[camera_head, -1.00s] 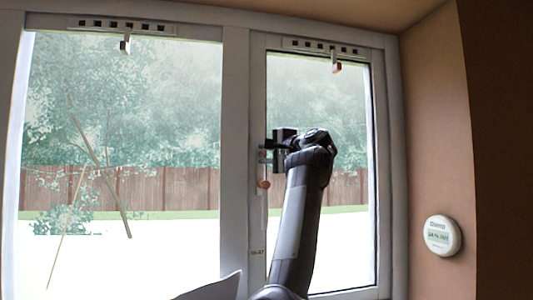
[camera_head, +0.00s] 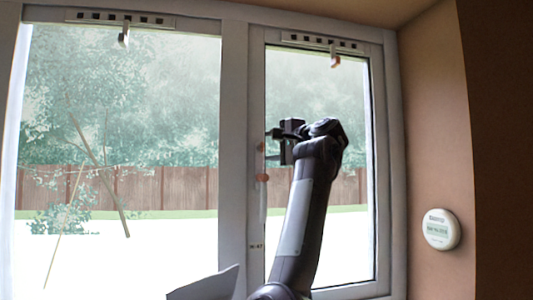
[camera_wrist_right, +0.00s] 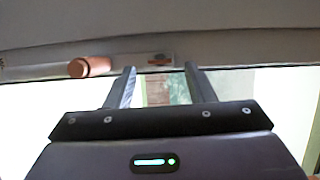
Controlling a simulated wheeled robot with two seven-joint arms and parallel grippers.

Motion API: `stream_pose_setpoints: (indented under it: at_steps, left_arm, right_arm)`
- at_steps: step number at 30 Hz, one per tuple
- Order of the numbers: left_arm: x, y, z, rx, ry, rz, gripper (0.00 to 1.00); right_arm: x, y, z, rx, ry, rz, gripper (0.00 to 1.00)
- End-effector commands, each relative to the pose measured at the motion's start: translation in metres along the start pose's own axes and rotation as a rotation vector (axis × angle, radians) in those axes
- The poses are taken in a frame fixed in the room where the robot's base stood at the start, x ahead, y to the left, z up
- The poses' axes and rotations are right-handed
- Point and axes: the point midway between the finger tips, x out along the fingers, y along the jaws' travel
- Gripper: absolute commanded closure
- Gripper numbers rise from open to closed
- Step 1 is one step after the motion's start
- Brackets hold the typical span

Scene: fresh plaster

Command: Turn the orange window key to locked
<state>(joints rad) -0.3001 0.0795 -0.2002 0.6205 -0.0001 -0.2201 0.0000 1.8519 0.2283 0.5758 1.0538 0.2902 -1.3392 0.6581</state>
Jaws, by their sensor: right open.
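The orange key (camera_head: 262,178) is a small rounded knob on the pale upright handle strip of the window's middle frame. In the right wrist view it is an orange cylinder (camera_wrist_right: 90,67), left of my fingers and apart from them. A smaller flat orange and dark mark (camera_wrist_right: 160,58) shows on the strip between my fingertips; in the head view a faint orange spot lies above the knob. My right gripper (camera_head: 273,146) is open and empty, just right of the strip and above the knob. My left gripper is not in view.
The right window pane (camera_head: 345,240) lies behind my right arm. Vents with small latches run along the top of both frames, the right vent (camera_head: 320,44) above my gripper. A round white device (camera_head: 441,230) is on the side wall. Room right of my arm is free.

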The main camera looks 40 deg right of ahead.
Motion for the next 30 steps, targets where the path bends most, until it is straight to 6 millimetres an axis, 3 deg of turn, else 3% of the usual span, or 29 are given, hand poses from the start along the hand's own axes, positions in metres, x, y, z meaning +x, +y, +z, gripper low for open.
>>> stream_pose_setpoints:
  at_steps: [3,9,30]
  left_arm:
    - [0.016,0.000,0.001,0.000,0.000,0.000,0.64]
    - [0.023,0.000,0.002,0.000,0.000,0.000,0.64]
    - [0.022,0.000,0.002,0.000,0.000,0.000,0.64]
  right_arm:
    - [-0.022,0.004,-0.001,0.000,0.003,-0.004,0.51]
    - [-0.042,0.002,-0.002,0.001,0.003,-0.002,0.51]
    - [-0.044,0.000,-0.002,0.000,0.002,-0.001,0.51]
